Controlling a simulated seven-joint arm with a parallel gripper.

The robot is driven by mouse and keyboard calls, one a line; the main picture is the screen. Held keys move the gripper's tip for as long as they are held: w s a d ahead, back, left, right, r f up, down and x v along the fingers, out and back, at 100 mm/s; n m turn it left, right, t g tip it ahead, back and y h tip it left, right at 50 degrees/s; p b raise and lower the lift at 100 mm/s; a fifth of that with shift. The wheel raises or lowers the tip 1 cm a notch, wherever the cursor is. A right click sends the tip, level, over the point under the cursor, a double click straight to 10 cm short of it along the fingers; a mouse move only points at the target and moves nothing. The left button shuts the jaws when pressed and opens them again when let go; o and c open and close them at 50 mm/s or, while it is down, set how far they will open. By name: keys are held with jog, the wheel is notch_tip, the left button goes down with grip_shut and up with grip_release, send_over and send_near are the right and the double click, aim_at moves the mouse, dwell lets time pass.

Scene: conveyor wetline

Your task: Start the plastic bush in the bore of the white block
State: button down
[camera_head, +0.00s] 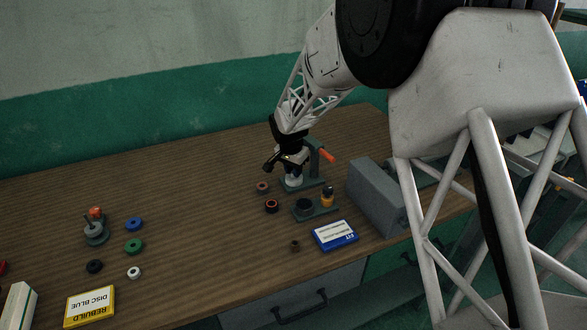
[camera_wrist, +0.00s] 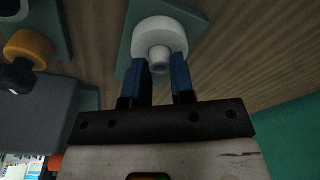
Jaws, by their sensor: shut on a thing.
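The white block (camera_wrist: 160,33) sits on a green base plate (camera_wrist: 126,60) in the wrist view. In the head view the white block (camera_head: 293,180) stands low under my gripper (camera_head: 288,164), on the green stand with a red handle (camera_head: 327,155). In the wrist view my gripper (camera_wrist: 161,72) has its blue fingers on either side of a small pale hollow bush (camera_wrist: 159,57), shut on it. The bush appears in front of the block's face and overlaps its middle. The bore is hidden behind the bush, so I cannot tell whether the bush's end is inside it.
A fixture with a black cup (camera_head: 305,204) and an orange part (camera_head: 327,197) stands close in front. A grey box (camera_head: 374,197) is to the right, with a blue carton (camera_head: 335,235) in front. Several rings and a yellow box (camera_head: 90,306) lie left. The back left bench is clear.

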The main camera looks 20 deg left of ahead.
jog(key=shift+f, duration=0.15)
jog(key=c, duration=0.9)
grip_release()
jog(key=shift+s+a+r, duration=0.1)
jog(key=shift+s+r, duration=0.1)
jog(key=shift+r, duration=1.1)
jog(key=shift+s+r, duration=0.2)
jog(key=shift+r, duration=1.05)
jog(key=shift+s+a+r, duration=0.1)
jog(key=shift+s+r, duration=0.1)
jog(key=shift+r, duration=1.1)
jog(key=shift+d, duration=0.15)
